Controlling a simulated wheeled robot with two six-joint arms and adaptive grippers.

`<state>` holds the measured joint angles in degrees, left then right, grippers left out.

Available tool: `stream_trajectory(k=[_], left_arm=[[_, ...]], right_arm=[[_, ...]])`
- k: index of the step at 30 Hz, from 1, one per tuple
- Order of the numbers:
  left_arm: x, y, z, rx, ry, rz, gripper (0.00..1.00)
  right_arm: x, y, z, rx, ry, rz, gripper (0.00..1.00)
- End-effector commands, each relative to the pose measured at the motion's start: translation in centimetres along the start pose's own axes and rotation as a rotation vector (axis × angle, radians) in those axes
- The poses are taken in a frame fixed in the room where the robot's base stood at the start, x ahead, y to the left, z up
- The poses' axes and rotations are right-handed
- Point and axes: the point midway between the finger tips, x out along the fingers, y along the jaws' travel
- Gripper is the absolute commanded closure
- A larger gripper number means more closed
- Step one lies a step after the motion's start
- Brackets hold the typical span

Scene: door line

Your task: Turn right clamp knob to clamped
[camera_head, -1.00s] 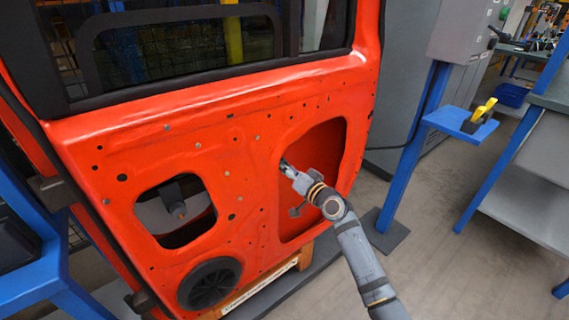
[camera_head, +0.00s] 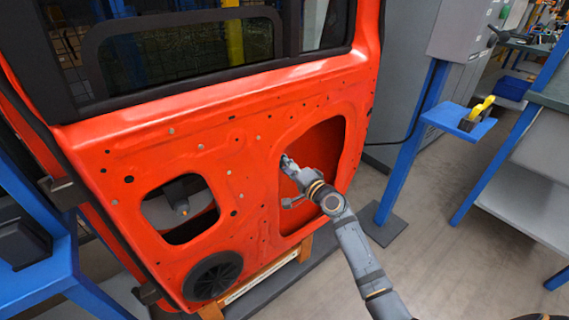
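The orange-red door panel (camera_head: 110,155) stands upright in front of me, with two openings in its lower half. My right gripper (camera_head: 288,164) reaches from the lower right into the large right opening. Its fingertips are small and dark against the panel, so I cannot tell if they are open or shut. A small grey knob-like part (camera_head: 291,202) shows just below the gripper in this opening; its right side is hidden by my wrist. Another dark knob-like part (camera_head: 181,207) shows in the left opening. My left gripper is not in view.
A blue post (camera_head: 405,165) with a shelf holding a yellow-and-black tool (camera_head: 478,112) stands right of the door. A grey-shelved bench (camera_head: 525,205) is further right. Blue framework (camera_head: 45,275) stands at the left. Open floor lies between post and bench.

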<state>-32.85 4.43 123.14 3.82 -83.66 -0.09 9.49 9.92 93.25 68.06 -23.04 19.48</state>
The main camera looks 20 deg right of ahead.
Motion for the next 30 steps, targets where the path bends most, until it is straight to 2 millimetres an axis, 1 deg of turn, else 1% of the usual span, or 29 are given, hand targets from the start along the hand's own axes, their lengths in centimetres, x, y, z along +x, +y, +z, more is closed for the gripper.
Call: stream_trajectory(k=[13, 14, 18, 19, 27, 29, 30], left_arm=[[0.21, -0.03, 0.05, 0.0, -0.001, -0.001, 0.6], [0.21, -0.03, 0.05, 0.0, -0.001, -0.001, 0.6], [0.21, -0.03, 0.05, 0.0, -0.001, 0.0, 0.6], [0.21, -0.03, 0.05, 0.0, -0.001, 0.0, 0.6], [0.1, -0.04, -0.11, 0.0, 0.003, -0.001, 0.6], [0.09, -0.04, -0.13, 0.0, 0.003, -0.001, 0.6], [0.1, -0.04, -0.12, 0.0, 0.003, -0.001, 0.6]], right_arm=[[0.0, 0.02, -0.02, 0.011, 0.001, 0.0, 0.97], [0.0, 0.02, -0.02, 0.011, 0.001, 0.0, 0.63], [0.0, 0.03, -0.02, 0.01, 0.001, 0.0, 0.44], [0.0, 0.02, -0.01, 0.01, 0.001, 0.0, 0.43], [-0.09, 0.03, -0.01, 0.009, 0.0, 0.0, 0.43], [-0.48, 0.12, -0.03, 0.008, 0.001, 0.002, 0.43], [-0.98, 0.18, -0.04, 0.007, 0.001, 0.003, 0.43]])
